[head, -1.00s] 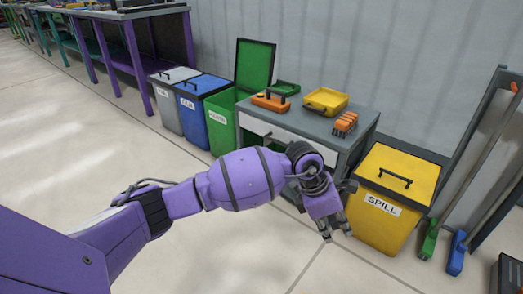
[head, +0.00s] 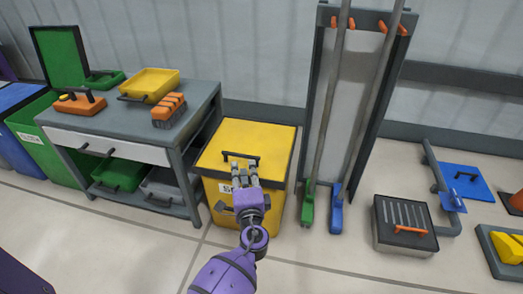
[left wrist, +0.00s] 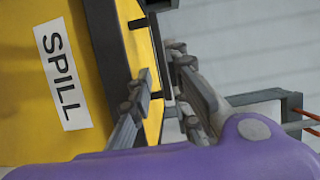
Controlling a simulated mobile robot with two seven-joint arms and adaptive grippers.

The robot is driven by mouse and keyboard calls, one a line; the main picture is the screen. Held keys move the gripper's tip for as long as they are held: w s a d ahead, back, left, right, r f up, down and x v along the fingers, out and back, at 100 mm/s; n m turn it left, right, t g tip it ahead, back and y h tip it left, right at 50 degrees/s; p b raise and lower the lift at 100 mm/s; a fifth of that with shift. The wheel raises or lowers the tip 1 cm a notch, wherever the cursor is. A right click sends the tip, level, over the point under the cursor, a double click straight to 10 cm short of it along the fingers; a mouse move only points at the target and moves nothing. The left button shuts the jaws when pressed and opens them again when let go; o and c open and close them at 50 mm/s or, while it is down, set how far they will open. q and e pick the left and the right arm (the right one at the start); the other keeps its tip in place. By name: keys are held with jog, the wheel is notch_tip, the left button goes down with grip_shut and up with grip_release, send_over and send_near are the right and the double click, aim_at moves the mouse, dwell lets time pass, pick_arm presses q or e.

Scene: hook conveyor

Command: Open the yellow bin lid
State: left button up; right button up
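The yellow bin (head: 285,208) stands on the floor right of the grey workbench, and its lid (head: 268,137) is shut. A dark bar handle (head: 240,157) sits on the lid. My left gripper (head: 239,168) is at the handle, in front of the bin. In the left wrist view its fingers (left wrist: 165,95) are spread, one on each side of the dark handle (left wrist: 166,50); I cannot tell if they touch it. The SPILL label (left wrist: 62,75) shows there on the bin front, and my gripper partly covers it in the head view. My right gripper is not in view.
The workbench (head: 205,97) with a yellow tray (head: 155,82) and an orange brush (head: 169,108) stands close on the left. A tool rack (head: 320,110) with two long handles stands close on the right. A grey case (head: 404,225) lies farther right. The floor in front is clear.

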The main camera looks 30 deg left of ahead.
aim_at(241, 157)
pick_arm(q)
jog(key=b+x, duration=0.1)
jog(key=x, duration=0.5)
jog(key=shift+w+a+b, duration=0.15)
jog(key=shift+a+b, duration=0.2)
jog(key=shift+a, duration=0.05)
jog(key=shift+w+a, duration=0.2)
jog(key=shift+w, duration=0.1)
jog(key=shift+r, duration=0.1)
grip_shut()
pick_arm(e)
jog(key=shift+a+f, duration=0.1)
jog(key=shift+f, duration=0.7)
